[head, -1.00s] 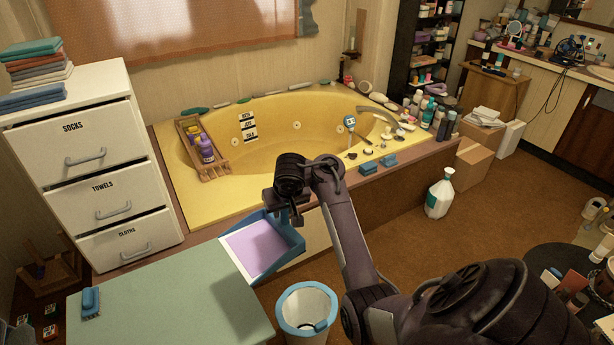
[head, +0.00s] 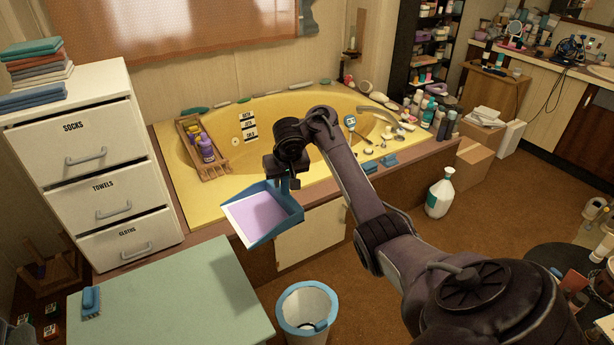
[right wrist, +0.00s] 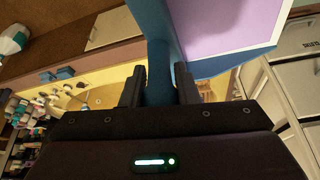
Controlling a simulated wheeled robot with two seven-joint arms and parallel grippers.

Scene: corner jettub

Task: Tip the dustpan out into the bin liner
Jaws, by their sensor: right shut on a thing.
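The dustpan (head: 258,213) is blue with a flat lilac inside, and I see no debris on it. My right gripper (head: 287,183) is shut on its blue handle, which stands between the two fingers in the right wrist view (right wrist: 160,70). The pan hangs in the air in front of the tub, its open edge toward the lower left. The bin (head: 308,312) stands on the floor with a blue rim and a whitish liner (head: 303,303) inside. The dustpan is above and left of the bin in the head view, apart from it. My left gripper is out of view.
A pale green table (head: 180,295) with a blue brush (head: 91,302) stands left of the bin. The yellow tub (head: 262,125) and its brown ledge lie behind. A white drawer unit (head: 90,160) is at left. A white bottle (head: 439,193) stands on the open brown floor.

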